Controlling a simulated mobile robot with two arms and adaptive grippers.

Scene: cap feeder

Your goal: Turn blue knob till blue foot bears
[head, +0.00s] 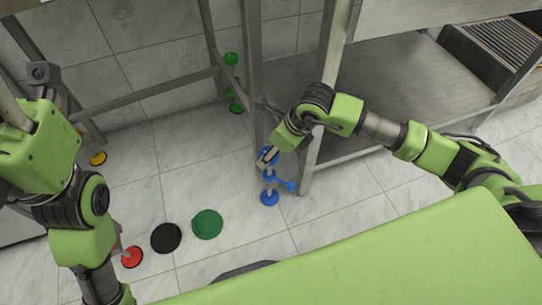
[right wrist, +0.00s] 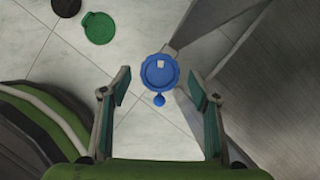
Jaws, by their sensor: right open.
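The blue knob (right wrist: 160,72) is round and scalloped with a pale square mark on its top. In the right wrist view it sits just beyond and between the two fingers, apart from both. In the head view the knob (head: 269,154) is partly covered by my right gripper (head: 266,158), which is open above it. Below it are a blue collar with a side arm ending in a ball (head: 291,186), and the round blue foot (head: 270,198) close to the floor. I cannot tell whether the foot touches the floor. My left gripper is outside the view; only its arm shows.
A steel table frame (head: 330,80) with a lower shelf (head: 400,90) stands behind the blue parts. Green parts (head: 232,82) are on a rear leg. A black disc (head: 166,237), green disc (head: 207,224), red disc (head: 132,257) and yellow disc (head: 98,158) are low near the floor.

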